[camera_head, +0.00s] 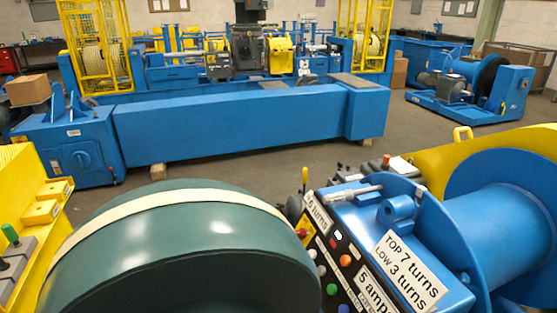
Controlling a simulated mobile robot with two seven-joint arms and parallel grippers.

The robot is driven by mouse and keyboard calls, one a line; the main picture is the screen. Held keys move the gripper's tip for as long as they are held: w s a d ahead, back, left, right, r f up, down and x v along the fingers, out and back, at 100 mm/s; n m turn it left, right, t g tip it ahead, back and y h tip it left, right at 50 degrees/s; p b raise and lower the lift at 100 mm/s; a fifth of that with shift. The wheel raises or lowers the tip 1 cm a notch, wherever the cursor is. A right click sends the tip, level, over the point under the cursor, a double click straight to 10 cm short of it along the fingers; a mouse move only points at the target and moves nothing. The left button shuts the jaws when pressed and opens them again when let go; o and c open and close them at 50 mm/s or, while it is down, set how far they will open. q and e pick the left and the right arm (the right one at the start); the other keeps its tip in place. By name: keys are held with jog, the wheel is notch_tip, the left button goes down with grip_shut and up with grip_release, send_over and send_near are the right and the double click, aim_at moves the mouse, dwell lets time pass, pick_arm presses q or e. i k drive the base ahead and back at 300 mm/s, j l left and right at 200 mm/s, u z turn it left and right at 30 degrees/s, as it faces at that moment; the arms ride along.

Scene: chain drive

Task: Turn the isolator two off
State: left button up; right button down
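No switch in view can be read as isolator two. A small white label (73,132) above the dial is unreadable. A black control panel (325,260) at the lower centre carries red, white, orange and green buttons and lever knobs. Neither of my grippers shows in the head view.
A large dark green drum (190,260) with a cream band fills the lower foreground. A blue reel (495,225) stands at the right. Cardboard boxes (28,89) sit at the left. Grey floor (250,160) is open between the foreground machine and the long blue bed (230,125).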

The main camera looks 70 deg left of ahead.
aim_at(302, 232)
jog(key=k+j, duration=0.15)
jog(key=j, duration=0.25)
jog(key=k+j, duration=0.1)
jog(key=j, duration=0.3)
jog(key=k+j, duration=0.15)
jog(key=j, duration=0.25)
jog(key=k+j, duration=0.1)
jog(key=j, duration=0.3)
jog(key=k+j, duration=0.15)
jog(key=j, duration=0.3)
jog(key=i, duration=0.3)
